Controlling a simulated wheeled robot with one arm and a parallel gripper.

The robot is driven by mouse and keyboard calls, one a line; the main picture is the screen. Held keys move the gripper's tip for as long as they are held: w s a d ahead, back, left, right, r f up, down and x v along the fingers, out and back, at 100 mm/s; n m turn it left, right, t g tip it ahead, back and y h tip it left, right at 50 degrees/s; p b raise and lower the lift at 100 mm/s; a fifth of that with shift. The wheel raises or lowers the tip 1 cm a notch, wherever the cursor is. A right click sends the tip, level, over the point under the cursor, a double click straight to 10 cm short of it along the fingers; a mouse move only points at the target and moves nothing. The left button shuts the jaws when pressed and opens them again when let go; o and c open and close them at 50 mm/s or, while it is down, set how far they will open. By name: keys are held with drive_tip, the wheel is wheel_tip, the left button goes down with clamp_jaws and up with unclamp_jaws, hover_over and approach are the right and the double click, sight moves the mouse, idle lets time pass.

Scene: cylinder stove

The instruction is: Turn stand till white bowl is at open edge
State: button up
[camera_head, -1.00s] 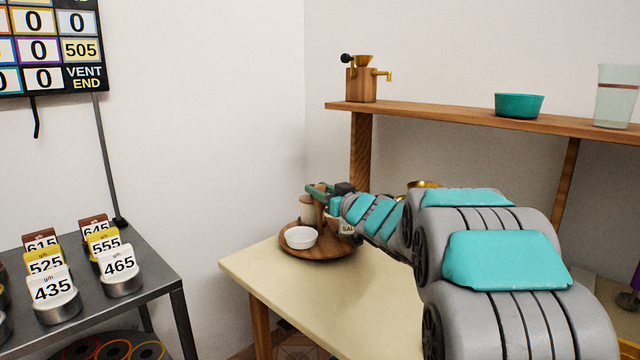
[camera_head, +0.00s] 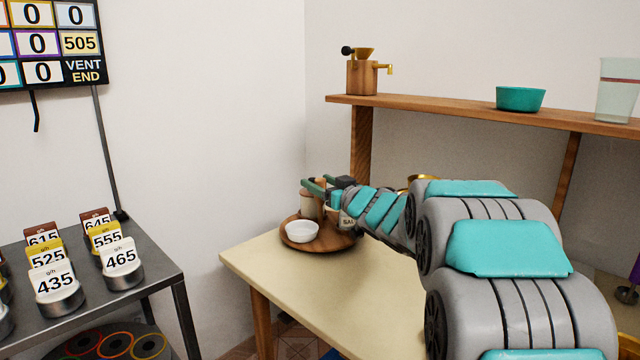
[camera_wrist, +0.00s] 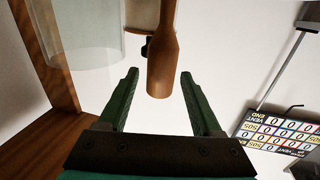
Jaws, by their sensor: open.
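The round wooden stand (camera_head: 322,244) sits on the cream table near its far-left corner. The white bowl (camera_head: 301,232) is on its front-left part. A beige jar (camera_head: 308,206) stands behind the bowl, and a jar with a partly hidden label (camera_head: 347,222) is at the right. My gripper (camera_head: 317,187) is above the back of the stand, fingers pointing left. In the wrist view my gripper (camera_wrist: 159,75) is open, with a slim wooden post-like piece (camera_wrist: 161,68) between or just beyond the fingertips; contact is unclear. My arm hides the stand's right side.
The cream table (camera_head: 290,285) has free room in front of the stand. A wooden shelf (camera_head: 450,111) above holds a grinder (camera_head: 362,77), a teal bowl (camera_head: 520,99) and a glass (camera_head: 615,90). A dark side table (camera_head: 150,275) with numbered weights stands left.

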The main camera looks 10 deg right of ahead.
drive_tip(key=v, duration=0.7)
drive_tip(key=shift+s+d, duration=0.15)
drive_tip(key=shift+s, duration=0.2)
drive_tip(key=shift+s, duration=0.1)
